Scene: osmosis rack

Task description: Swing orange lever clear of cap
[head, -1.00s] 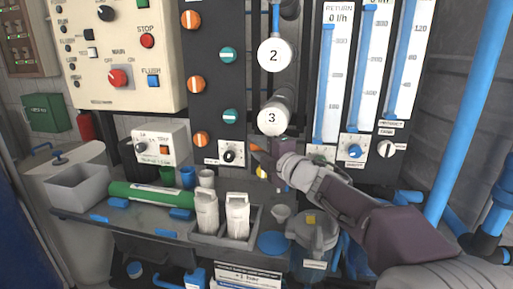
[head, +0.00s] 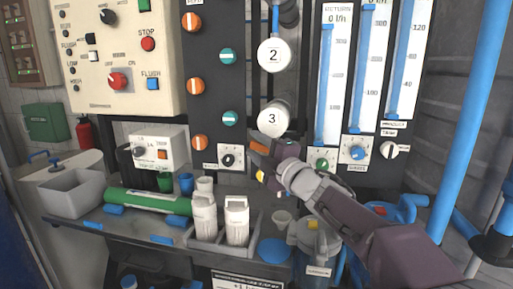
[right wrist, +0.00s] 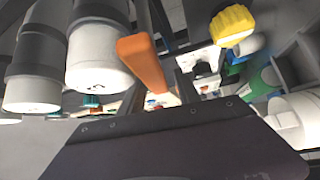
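The orange lever (head: 258,147) shows just below the white end cap marked 3 (head: 272,119) in the head view. In the right wrist view the orange lever (right wrist: 143,63) points toward the camera, beside a white cap (right wrist: 97,65); a small gap shows between them. My right gripper (head: 272,151) is at the lever, under cap 3. Its fingers are dark and partly hidden, so I cannot tell whether they are open or shut, or whether they touch the lever. My left gripper is not in view.
Cap 2 (head: 273,56) is above. A yellow knob (right wrist: 232,25) shows in the wrist view. Flow meters (head: 333,85) stand to the right. White bottles (head: 237,221), a green cylinder (head: 150,200) and a clear jar (head: 318,240) are on the bench below.

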